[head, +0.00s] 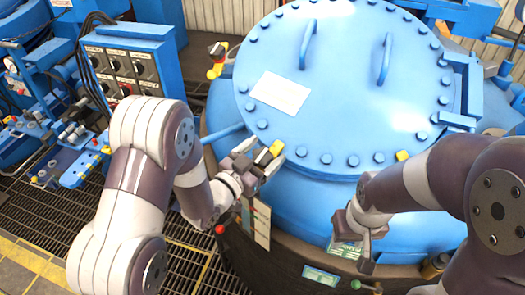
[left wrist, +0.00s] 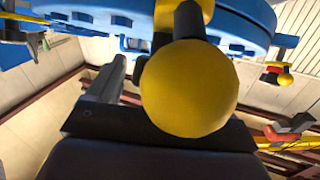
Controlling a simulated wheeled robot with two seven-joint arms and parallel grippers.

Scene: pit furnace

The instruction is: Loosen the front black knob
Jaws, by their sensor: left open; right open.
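The front black knob (head: 263,157) is at the lower left edge of the blue round lid (head: 340,85), beside a yellow end (head: 277,148). My left gripper (head: 257,160) is open, with its fingers around or close beside the knob; I cannot tell whether they touch it. In the left wrist view a yellow ball (left wrist: 190,88) fills the middle, with a black part (left wrist: 183,22) behind it. One grey finger (left wrist: 105,82) shows left of the ball; the other is mostly hidden. My right gripper (head: 349,232) is open and empty, low in front of the vessel, apart from the knob.
Another black, yellow and red clamp (head: 216,58) is at the lid's far left. A blue control box (head: 125,62) with several dials stands at the left. A red ball-ended lever (head: 220,229) and a hanging label plate (head: 262,222) are below my left gripper.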

